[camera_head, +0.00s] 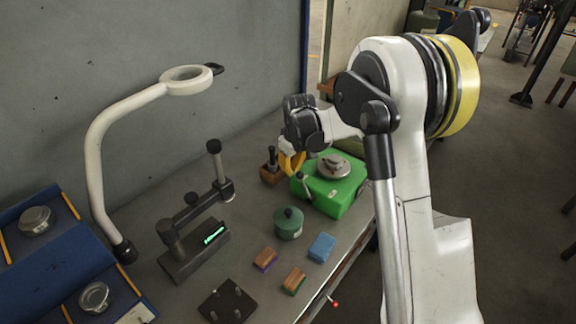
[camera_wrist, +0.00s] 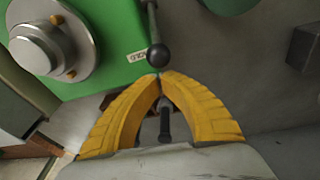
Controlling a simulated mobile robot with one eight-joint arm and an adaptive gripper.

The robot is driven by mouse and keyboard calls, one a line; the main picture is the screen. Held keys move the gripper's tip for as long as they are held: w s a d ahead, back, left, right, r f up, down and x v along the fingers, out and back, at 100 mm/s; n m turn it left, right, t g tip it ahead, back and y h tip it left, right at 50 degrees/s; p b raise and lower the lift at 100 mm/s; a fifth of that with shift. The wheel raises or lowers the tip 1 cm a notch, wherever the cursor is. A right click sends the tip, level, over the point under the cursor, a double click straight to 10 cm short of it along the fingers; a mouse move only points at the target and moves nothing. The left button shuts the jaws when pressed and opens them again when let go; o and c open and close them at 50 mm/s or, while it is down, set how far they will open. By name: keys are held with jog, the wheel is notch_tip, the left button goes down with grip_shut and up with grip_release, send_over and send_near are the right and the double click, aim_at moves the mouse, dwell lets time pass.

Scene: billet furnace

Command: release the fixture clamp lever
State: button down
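The green fixture (camera_head: 336,202) stands on the bench with a round metal disc on top. Its lever, a thin metal rod with a black ball knob (camera_wrist: 157,55), sticks out along the fixture's edge in the wrist view. A small white label (camera_wrist: 136,56) lies beside the knob, its lettering upside down. My gripper (camera_wrist: 161,75) has yellow fingers whose tips meet just below the knob in the picture. I see nothing held between the tips; whether they touch the knob I cannot tell. In the head view my gripper (camera_head: 297,171) is at the fixture's left side, partly covering the lever.
A wooden block with a black-handled item (camera_head: 271,172) stands left of the fixture. A green lidded pot (camera_head: 288,222), a blue block (camera_head: 322,247) and brown-topped blocks are nearer. A dark stand (camera_head: 195,240) and a white magnifier arm (camera_head: 95,160) occupy the left.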

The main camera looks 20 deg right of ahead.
jog(key=shift+s+d+r, duration=0.35)
jog(key=shift+s+r, duration=0.05)
jog(key=shift+s, duration=0.25)
jog(key=shift+s+d+r+t, duration=0.15)
jog(key=shift+s+r+t, duration=0.1)
jog(key=shift+t, duration=0.05)
jog(key=shift+y, duration=0.3)
jog(key=s+d+t+y+b, duration=0.1)
jog(key=s+t+b, duration=0.1)
jog(key=s+d+r+t+y+b, duration=0.1)
jog(key=s+d+t, duration=0.1)
jog(key=s+d+r+t+y+b, duration=0.1)
jog(key=t+y+b, duration=0.1)
jog(key=shift+s+d+m+t+b, duration=0.2)
jog(key=shift+s+m+t+b, duration=0.1)
jog(key=shift+s+b, duration=0.1)
jog(key=shift+s+d+f+b, duration=0.1)
jog(key=shift+s+d+b, duration=0.2)
jog(key=shift+s+d, duration=0.35)
jog(key=shift+s+d+b, duration=0.25)
jog(key=shift+s+d, duration=0.05)
jog(key=shift+s, duration=0.55)
